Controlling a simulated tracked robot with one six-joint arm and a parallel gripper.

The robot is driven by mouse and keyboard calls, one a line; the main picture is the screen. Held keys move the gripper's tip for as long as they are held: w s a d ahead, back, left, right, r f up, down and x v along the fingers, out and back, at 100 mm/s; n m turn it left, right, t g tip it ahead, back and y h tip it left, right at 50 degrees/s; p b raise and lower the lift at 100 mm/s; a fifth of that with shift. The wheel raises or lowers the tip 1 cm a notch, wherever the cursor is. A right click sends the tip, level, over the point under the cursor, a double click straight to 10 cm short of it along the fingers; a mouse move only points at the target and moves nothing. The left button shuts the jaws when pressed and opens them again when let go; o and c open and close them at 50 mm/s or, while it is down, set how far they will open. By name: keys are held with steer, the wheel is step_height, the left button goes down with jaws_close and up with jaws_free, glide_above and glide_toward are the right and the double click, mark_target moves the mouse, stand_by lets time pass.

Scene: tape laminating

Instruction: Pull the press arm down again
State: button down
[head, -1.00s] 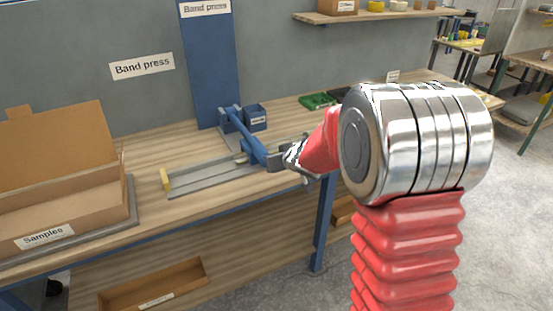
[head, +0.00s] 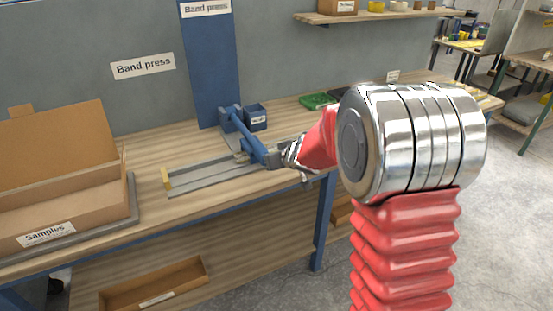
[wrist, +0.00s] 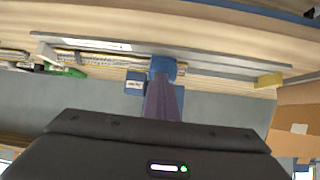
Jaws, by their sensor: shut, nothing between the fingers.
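The band press has a blue press arm (head: 246,135) that slopes down from its blue post towards the front, over a flat grey metal base (head: 205,179) on the bench. My gripper (head: 273,159) is shut at the right side of the arm's lower front end, close to it or touching; I cannot tell which. In the wrist view the press arm (wrist: 162,100) runs from the press towards my dark gripper housing (wrist: 160,150), which hides its near end. The fingertips are hidden there.
A cardboard box labelled Samples (head: 60,210) stands at the left of the bench. A small blue bin (head: 256,117) is behind the press, and a green tray (head: 318,101) lies further right. A yellow block (head: 166,179) sits at the base's left end.

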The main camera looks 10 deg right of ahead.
steer(key=s+d+f, duration=0.1)
steer(key=s+d, duration=0.1)
steer(key=s, duration=0.7)
steer(key=shift+d+f, duration=0.15)
steer(key=shift+d, duration=0.2)
stand_by(0.8)
